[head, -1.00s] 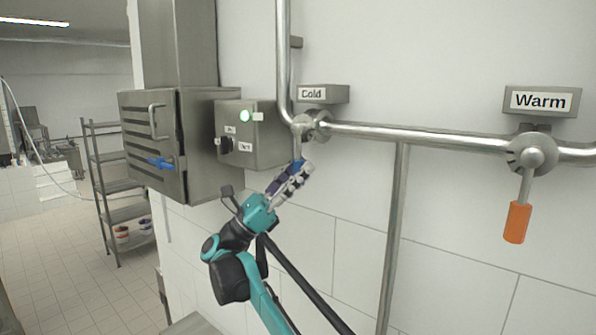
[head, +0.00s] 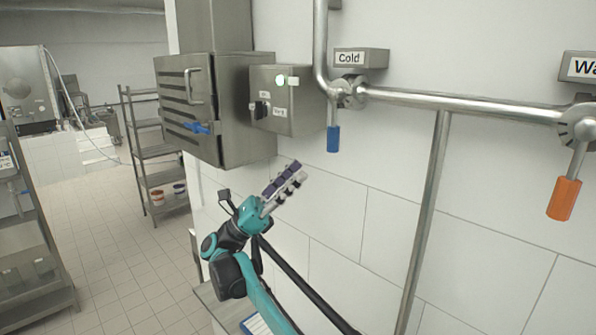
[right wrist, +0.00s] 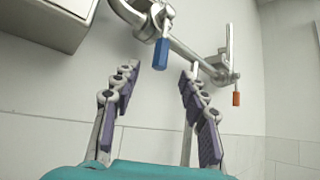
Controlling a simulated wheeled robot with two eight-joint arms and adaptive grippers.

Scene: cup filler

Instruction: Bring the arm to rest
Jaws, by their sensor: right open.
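My right arm with its teal and black links comes up from the bottom of the head view. Its gripper (head: 287,179) points up and to the right in front of the tiled wall, below the cold valve's blue handle (head: 333,139), and is apart from it. In the right wrist view the gripper (right wrist: 160,90) has its two fingers spread with nothing between them. The blue handle (right wrist: 161,54) hangs straight down from the pipe beyond the fingertips. My left gripper is not in view.
The warm valve's orange handle (head: 564,198) hangs at the right. A steel cabinet (head: 235,110) and a control box (head: 287,100) with a lit button are on the wall at the left. A vertical pipe (head: 428,210) runs down right of the arm. Shelves (head: 155,160) stand far left.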

